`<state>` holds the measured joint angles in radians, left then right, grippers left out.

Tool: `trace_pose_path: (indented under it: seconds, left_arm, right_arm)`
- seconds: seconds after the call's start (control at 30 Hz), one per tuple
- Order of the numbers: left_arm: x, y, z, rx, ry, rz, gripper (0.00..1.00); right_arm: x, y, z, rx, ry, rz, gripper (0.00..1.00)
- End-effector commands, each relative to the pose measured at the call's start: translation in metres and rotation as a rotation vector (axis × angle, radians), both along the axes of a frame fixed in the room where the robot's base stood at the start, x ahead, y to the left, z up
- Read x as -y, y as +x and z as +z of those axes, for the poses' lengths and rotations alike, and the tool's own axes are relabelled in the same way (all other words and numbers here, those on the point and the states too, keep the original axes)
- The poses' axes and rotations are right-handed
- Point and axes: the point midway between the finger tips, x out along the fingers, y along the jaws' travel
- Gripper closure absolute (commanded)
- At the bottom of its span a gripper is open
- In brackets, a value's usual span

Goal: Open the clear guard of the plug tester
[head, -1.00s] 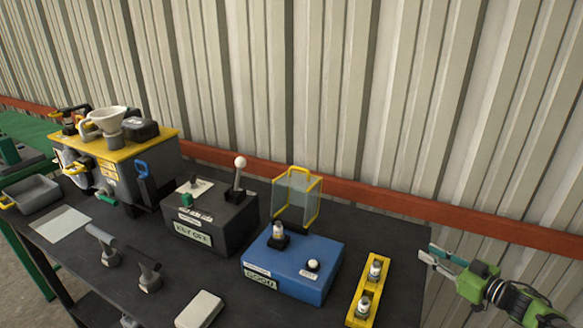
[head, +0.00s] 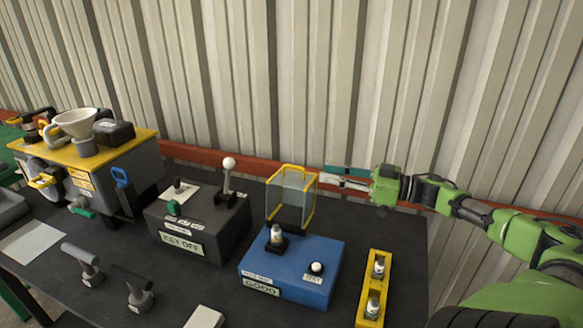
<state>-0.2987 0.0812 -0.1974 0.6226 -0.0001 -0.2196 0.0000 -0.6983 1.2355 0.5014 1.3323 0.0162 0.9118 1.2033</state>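The plug tester is a blue box (head: 292,264) on the dark bench, labelled GOOD, with a white button on its top. Its clear guard (head: 291,196), a see-through box with yellow edges and a yellow handle on top, stands raised at the back of the tester. The plug (head: 277,236) in its black socket sits uncovered in front of it. My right gripper (head: 324,174) comes in from the right, fingers apart and empty, with its tips just right of the guard's upper right edge. I cannot tell whether they touch. My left gripper is out of view.
A yellow rack (head: 374,252) with two plugs stands right of the tester. A dark KEY OFF box (head: 196,231) with a white-knobbed lever stands to the left. A yellow-topped machine (head: 88,152) is farther left. The corrugated wall is close behind.

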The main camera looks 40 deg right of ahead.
Motion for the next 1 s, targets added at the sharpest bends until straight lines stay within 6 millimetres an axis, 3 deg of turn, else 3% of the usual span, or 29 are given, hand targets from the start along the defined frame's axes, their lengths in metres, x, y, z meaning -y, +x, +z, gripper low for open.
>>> trace_pose_path:
  seconds: [0.17,0.4,1.0]
  left_arm:
    - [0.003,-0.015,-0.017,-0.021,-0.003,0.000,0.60]
    - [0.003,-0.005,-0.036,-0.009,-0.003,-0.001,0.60]
    - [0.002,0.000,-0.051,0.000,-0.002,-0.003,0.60]
  right_arm:
    - [-0.017,0.033,-0.002,0.005,-0.004,0.003,0.77]
    - [-0.033,0.062,-0.002,0.005,-0.004,0.002,0.77]
    - [-0.046,0.091,0.000,0.002,-0.002,-0.001,0.77]
